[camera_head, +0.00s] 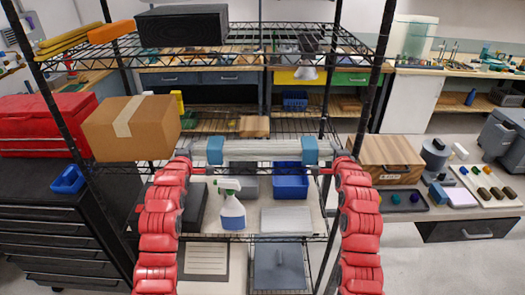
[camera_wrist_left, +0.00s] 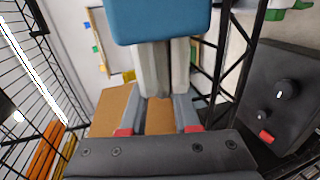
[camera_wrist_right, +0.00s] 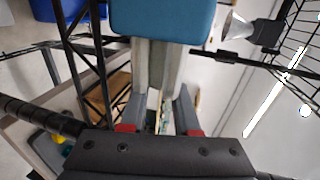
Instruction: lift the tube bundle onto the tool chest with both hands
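The tube bundle (camera_head: 262,151) is a set of pale grey tubes with a blue band near each end. It is level and spans between my two grippers, in front of the wire rack. My left gripper (camera_head: 186,158) is at its left end, and the left wrist view shows the fingers (camera_wrist_left: 159,115) on either side of the tube ends. My right gripper (camera_head: 340,159) is at the right end, with its fingers (camera_wrist_right: 158,115) likewise around the tubes. The black tool chest (camera_head: 55,235) with drawers stands at the left; its top carries a red toolbox (camera_head: 45,128) and a blue bin (camera_head: 68,180).
The wire rack (camera_head: 232,238) stands ahead, holding a cardboard box (camera_head: 130,127), spray bottle (camera_head: 231,207) and blue crate (camera_head: 290,183). A rack post (camera_head: 90,170) stands beside the chest. A table with a wooden box (camera_head: 388,160) is at the right.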

